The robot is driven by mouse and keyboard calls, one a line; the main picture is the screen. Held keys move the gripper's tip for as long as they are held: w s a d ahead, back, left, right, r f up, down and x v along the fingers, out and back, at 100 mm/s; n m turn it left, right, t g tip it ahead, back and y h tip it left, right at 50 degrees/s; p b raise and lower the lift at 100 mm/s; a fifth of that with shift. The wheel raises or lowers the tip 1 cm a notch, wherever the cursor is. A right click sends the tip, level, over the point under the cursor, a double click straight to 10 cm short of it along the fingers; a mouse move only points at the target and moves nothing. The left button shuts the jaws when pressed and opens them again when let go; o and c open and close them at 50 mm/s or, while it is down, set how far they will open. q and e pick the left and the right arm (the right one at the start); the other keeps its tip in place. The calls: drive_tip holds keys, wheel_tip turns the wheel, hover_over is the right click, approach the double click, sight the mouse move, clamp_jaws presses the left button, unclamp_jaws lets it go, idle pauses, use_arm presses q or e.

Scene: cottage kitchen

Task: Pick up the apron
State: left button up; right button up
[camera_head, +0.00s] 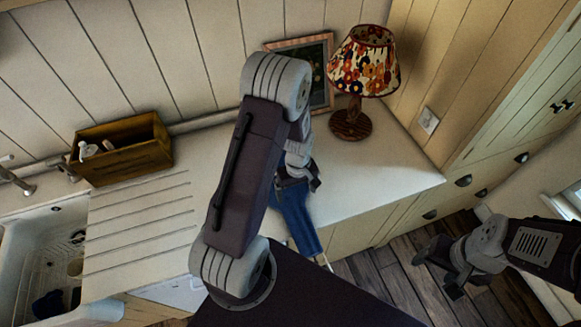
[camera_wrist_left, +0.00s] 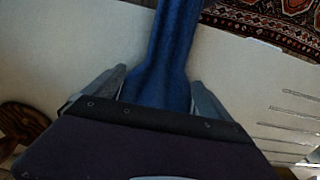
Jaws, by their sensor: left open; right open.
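The apron is a strip of blue cloth (camera_head: 297,222) lying on the counter and hanging over its front edge. My left gripper (camera_head: 299,184) is over its upper end, and my arm hides part of it. In the left wrist view the blue apron (camera_wrist_left: 175,52) runs between the two spread fingers of my left gripper (camera_wrist_left: 155,88). The fingers are open on either side of it; whether they touch it, I cannot tell. My right gripper (camera_head: 438,268) is open and empty over the wooden floor, away from the apron.
A lamp with a flowered shade (camera_head: 364,62) and a framed picture (camera_head: 318,75) stand at the back of the counter (camera_head: 385,170). A wooden box (camera_head: 122,150) stands left, beside the sink (camera_head: 35,265). A patterned rug (camera_wrist_left: 275,22) shows in the left wrist view.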

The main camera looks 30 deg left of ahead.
sight(294, 206)
use_arm(q)
drive_tip(key=s, duration=0.3)
drive_tip(key=shift+a+f+p, duration=0.1)
drive_tip(key=shift+a+p, duration=0.2)
drive_tip(key=shift+a, duration=0.05)
drive_tip(key=w+f, duration=0.2)
drive_tip(key=f, duration=0.1)
drive_tip(key=shift+d+f+p, duration=0.2)
drive_tip(key=shift+p, duration=0.1)
drive_tip(key=shift+s+f+p, duration=0.35)
drive_tip(key=shift+f+p, duration=0.45)
wheel_tip(294, 206, down, 3)
drive_tip(key=shift+w+f+p, duration=0.1)
drive_tip(key=shift+p, duration=0.2)
drive_tip(key=shift+w+f, duration=0.1)
drive_tip(key=shift+w, duration=0.15)
drive_tip(key=shift+s, duration=0.25)
drive_tip(key=c, duration=1.7)
drive_tip(key=shift+w, duration=0.15)
use_arm(e)
drive_tip(key=r, duration=0.1)
drive_tip(key=s+r, duration=0.1)
drive_tip(key=r, duration=0.2)
drive_tip(key=shift+s+a, duration=0.15)
drive_tip(key=shift+s, duration=0.15)
